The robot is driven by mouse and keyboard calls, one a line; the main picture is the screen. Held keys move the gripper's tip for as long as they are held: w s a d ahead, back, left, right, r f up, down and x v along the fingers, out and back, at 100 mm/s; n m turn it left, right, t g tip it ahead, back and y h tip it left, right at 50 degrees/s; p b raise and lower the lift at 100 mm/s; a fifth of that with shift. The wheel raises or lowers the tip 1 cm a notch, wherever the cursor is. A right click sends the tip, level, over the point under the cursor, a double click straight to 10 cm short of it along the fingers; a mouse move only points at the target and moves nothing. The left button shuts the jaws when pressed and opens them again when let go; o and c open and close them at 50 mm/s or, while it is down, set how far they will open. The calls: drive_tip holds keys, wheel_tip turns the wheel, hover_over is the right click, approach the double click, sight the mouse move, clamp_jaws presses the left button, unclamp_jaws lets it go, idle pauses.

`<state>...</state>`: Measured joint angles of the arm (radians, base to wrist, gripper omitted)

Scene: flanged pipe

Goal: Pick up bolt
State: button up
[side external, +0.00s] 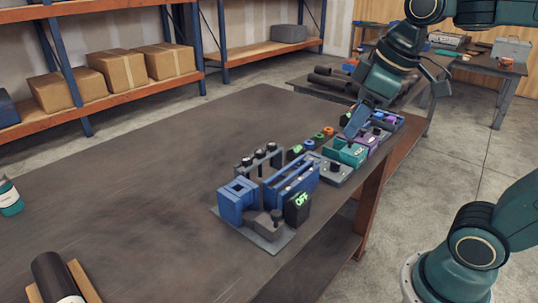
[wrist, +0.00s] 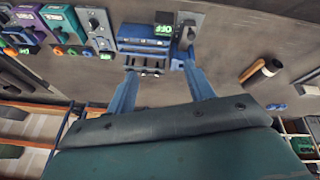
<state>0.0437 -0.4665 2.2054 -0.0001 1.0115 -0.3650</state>
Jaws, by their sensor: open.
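Several dark, round-headed pieces that look like bolts (side external: 258,154) stand upright in a grey rack (side external: 262,165) behind the blue fixture (side external: 292,183) in the side external view. The rack also shows in the wrist view (wrist: 146,70), between and just beyond my fingertips, with the bolts too small to tell apart. My gripper (wrist: 159,70) is open, its two blue fingers spread with nothing between them. In the side external view my gripper (side external: 352,130) is above the far row of devices, to the right of the rack and apart from it. Its fingertips are hard to make out there.
A black OFF box (side external: 297,208) and a blue square block (side external: 237,200) stand beside the fixture. Teal (side external: 346,151) and purple devices line the table's right edge. A dark cylinder (side external: 54,278) lies at the near left. The table's middle is clear.

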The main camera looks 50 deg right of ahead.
drive_tip(key=w+d+r+n+g, duration=0.1)
drive_tip(key=w+d+r+n, duration=0.15)
drive_tip(key=w, duration=0.55)
drive_tip(key=n+g, duration=0.3)
drive_tip(key=n, duration=0.9)
hover_over(272, 145)
wheel_tip(272, 145, down, 8)
drive_tip(key=f, duration=0.1)
drive_tip(key=shift+w, duration=0.1)
wheel_tip(272, 145, down, 8)
drive_tip(key=shift+r, duration=0.15)
drive_tip(key=shift+f, duration=0.45)
drive_tip(key=shift+d+f, duration=0.1)
